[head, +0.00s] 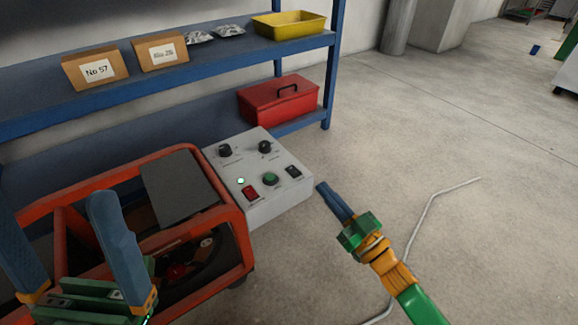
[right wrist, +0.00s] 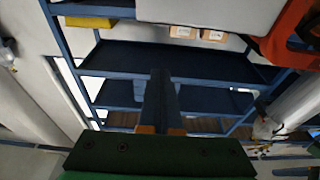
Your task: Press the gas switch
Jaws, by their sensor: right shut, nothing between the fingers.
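A grey control box (head: 285,207) sits on the right end of an orange-framed cart. Its sloped face has two black knobs (head: 225,150) at the top, a lit green lamp (head: 241,181), a red rocker switch (head: 251,193), a round green button (head: 270,179) and a black rocker switch (head: 293,171). The labels are too small to read, so I cannot tell which is the gas switch. My right gripper (head: 322,186) is shut and empty, just right of the box and apart from it. Its closed blue fingers show in the right wrist view (right wrist: 162,75). My left gripper (head: 55,198) is open over the cart's left side.
A blue shelf (head: 205,72) stands behind, with cardboard boxes (head: 93,70), silver packets and a yellow tray (head: 289,24) on top and a red toolbox (head: 279,98) below. Floor to the right is open, with a white cable (head: 428,206).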

